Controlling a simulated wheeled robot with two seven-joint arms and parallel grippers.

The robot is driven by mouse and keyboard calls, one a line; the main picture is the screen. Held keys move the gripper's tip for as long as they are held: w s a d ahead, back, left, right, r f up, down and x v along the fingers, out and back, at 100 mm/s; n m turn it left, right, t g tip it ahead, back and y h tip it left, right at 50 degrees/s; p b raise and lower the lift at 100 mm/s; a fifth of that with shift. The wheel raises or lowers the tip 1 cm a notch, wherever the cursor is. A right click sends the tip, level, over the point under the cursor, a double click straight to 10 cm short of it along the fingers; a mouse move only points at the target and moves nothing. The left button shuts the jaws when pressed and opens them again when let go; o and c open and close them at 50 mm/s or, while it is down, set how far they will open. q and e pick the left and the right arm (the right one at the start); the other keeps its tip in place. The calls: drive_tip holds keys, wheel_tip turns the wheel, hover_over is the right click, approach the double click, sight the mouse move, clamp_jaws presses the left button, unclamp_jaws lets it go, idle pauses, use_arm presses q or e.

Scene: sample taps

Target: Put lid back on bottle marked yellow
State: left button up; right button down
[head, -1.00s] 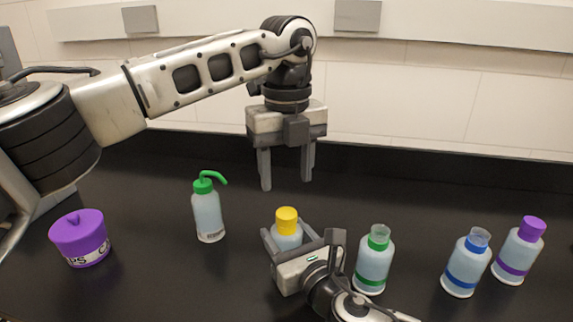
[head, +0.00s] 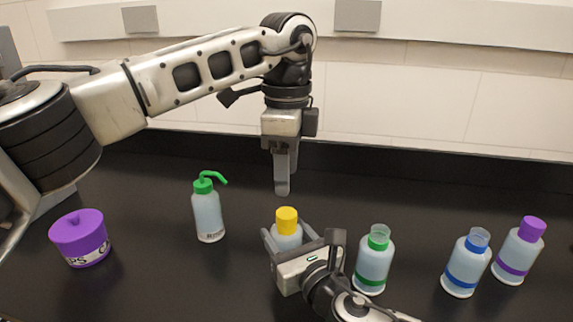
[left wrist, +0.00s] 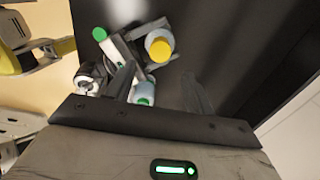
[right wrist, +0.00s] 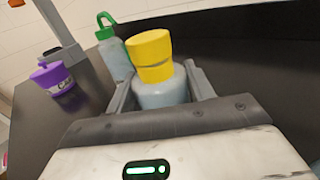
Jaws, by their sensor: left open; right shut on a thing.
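The yellow lid (head: 287,219) sits on top of a pale blue bottle (head: 287,241), which stands upright on the black bench. My right gripper (head: 291,243) is shut on this bottle's body from the front, with a finger at each side. The right wrist view shows the lid (right wrist: 150,55) above the bottle's shoulder (right wrist: 160,93); the lid hides the neck. My left gripper (head: 282,190) is open and empty, pointing down above and slightly behind the lid, apart from it. In the left wrist view the lid (left wrist: 160,49) shows beyond the fingers.
A green-topped wash bottle (head: 208,213) stands left of the held bottle, and a purple-lidded tub (head: 80,238) is farther left. To the right stand a green-marked bottle (head: 374,262), an open blue-marked bottle (head: 467,265) and a purple-lidded bottle (head: 518,252).

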sight(286, 213)
use_arm(q)
wheel_tip(286, 213, down, 8)
drive_tip(key=shift+r, duration=0.1)
idle(0.4)
drive_tip(key=c, duration=1)
